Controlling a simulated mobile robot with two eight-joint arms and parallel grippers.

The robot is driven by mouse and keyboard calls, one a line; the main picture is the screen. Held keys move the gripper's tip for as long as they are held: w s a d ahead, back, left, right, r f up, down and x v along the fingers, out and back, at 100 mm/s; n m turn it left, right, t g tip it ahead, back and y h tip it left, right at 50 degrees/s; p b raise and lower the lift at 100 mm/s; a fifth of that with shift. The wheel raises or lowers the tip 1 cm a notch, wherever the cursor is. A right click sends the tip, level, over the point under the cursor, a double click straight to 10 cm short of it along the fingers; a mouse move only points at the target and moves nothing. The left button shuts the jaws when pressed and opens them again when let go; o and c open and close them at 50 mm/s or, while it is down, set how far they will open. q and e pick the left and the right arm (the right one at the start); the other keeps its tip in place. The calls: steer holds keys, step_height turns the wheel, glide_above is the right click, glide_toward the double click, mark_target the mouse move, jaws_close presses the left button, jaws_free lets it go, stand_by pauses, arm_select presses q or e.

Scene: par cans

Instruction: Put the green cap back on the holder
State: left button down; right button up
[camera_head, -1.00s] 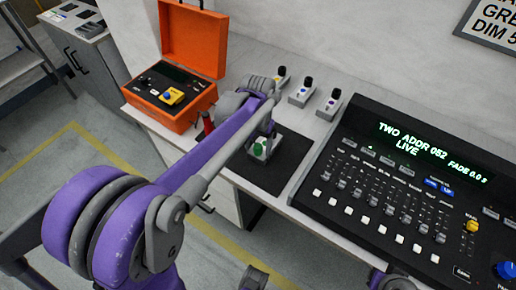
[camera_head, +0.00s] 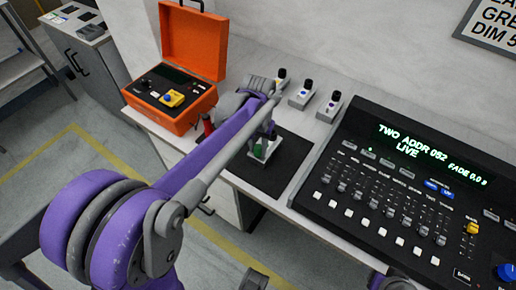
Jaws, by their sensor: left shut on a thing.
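My left gripper (camera_head: 264,133) points down over the dark mat (camera_head: 290,168) on the bench. It is shut, with the green cap (camera_head: 258,151) at its fingertips, mostly hidden by the fingers. A small pale block (camera_head: 270,150), seemingly the holder, shows right beside the cap on the mat. I cannot tell whether the cap touches it or is just above it. My right gripper cannot be made out; only grey parts of mine show at the bottom edge.
An open orange case (camera_head: 175,120) stands left of my gripper. Several small grey units with black tops, one of them here (camera_head: 302,94), stand behind. A large black lighting console (camera_head: 400,190) fills the right. The mat's right part is clear.

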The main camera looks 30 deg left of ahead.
mark_target(258, 147)
arm_select(q)
step_height(258, 147, up, 9)
steer(key=shift+p, duration=0.65)
steer(key=shift+r, duration=0.65)
step_height(258, 147, up, 2)
steer(key=shift+r+p, duration=0.1)
steer(key=shift+p, duration=1.15)
